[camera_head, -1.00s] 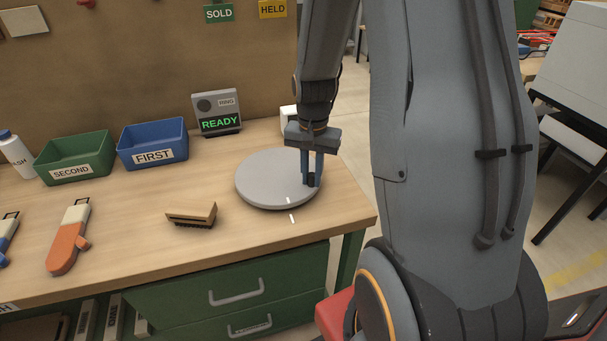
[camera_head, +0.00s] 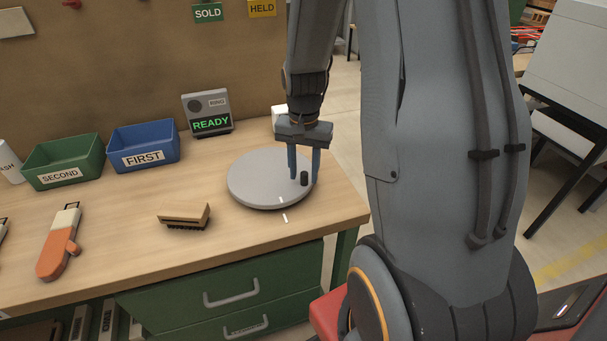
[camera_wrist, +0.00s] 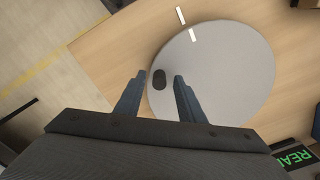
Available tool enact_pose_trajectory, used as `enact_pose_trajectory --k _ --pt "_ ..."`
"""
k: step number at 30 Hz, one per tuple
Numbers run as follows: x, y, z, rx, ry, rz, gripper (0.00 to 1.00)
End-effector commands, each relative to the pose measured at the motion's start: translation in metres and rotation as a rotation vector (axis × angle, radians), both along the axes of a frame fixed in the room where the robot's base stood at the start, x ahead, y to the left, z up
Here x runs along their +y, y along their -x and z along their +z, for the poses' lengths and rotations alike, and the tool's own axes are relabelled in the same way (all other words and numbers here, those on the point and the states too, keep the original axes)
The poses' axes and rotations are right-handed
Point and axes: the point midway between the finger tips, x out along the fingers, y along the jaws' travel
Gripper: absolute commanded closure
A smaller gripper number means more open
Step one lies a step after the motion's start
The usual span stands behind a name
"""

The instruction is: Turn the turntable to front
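The turntable (camera_head: 258,180) is a round grey disc on the workbench, also in the wrist view (camera_wrist: 225,75). A short dark peg (camera_head: 304,179) stands near its right edge; the wrist view shows the peg (camera_wrist: 159,79) too. A white mark (camera_head: 281,200) on the disc's front rim is nearly in line with a white mark (camera_head: 285,217) on the bench. My gripper (camera_head: 304,175) is open, fingers pointing down on either side of the peg. In the wrist view there is a gap between the peg and each fingertip of my gripper (camera_wrist: 160,76).
A wooden brush (camera_head: 184,214) lies left of the turntable. Behind are a blue bin (camera_head: 142,158) labelled FIRST, a green bin (camera_head: 63,176) labelled SECOND, and a sign unit (camera_head: 209,124) showing READY. An orange-handled tool (camera_head: 57,251) lies at left.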

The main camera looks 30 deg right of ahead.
Motion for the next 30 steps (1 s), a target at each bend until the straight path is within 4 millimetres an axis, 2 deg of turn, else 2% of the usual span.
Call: enact_pose_trajectory --k 6,12,18,30 --pt "0.0 -0.001 0.033 -0.005 0.001 0.0 0.64" --pt "0.0 -0.001 0.057 -0.004 0.001 0.0 0.64" --pt "0.0 0.0 0.066 -0.001 0.001 0.0 0.64" --pt "0.0 0.0 0.066 0.0 0.0 0.0 0.64"
